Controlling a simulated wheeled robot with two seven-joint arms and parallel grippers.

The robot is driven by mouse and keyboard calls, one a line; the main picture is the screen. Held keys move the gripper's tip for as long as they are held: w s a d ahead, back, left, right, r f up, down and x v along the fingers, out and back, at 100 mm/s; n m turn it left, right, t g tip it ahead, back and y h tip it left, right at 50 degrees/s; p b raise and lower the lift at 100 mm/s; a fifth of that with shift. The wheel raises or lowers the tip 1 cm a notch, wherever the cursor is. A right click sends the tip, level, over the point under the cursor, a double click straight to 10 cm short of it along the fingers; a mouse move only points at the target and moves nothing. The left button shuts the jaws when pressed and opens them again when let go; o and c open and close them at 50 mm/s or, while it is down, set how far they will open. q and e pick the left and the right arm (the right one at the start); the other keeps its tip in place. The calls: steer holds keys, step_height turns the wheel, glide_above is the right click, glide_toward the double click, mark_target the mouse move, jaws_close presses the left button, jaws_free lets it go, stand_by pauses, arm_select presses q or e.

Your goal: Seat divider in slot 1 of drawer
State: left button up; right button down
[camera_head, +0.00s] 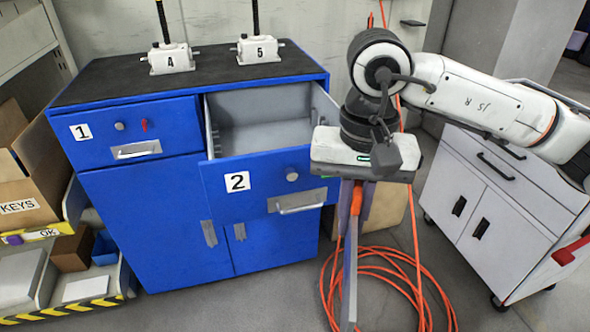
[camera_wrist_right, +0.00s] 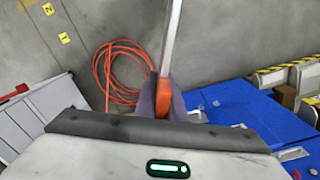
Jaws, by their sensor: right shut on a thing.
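The cabinet drawer labelled 2 (camera_head: 219,206) is pulled open and looks empty. Notched slot strips show on its inner left wall (camera_head: 215,140) and at its right wall; I cannot tell which notch is slot 1. My right gripper (camera_head: 357,200) is in front and to the right of the open drawer, pointing down. It is shut on a thin grey divider (camera_head: 349,270), which hangs upright, nearly edge-on, outside the drawer. In the right wrist view the right gripper (camera_wrist_right: 163,97) holds the divider (camera_wrist_right: 172,38) between its fingers. The left gripper is not in view.
Drawer 1 (camera_head: 185,117) is shut. Two white screw jacks, 4 (camera_head: 171,61) and 5 (camera_head: 258,51), stand on the cabinet top. A white cart (camera_head: 495,205) stands at the right. A coiled orange hose (camera_head: 395,262) lies on the floor below the gripper. Shelving with boxes is at left.

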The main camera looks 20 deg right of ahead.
step_height(320, 180, down, 6)
steer(key=s+n, duration=0.2)
steer(key=n, duration=0.3)
steer(key=shift+s+a+f+n, duration=0.25)
steer(key=shift+s+a+n, duration=0.05)
steer(key=shift+n, duration=0.1)
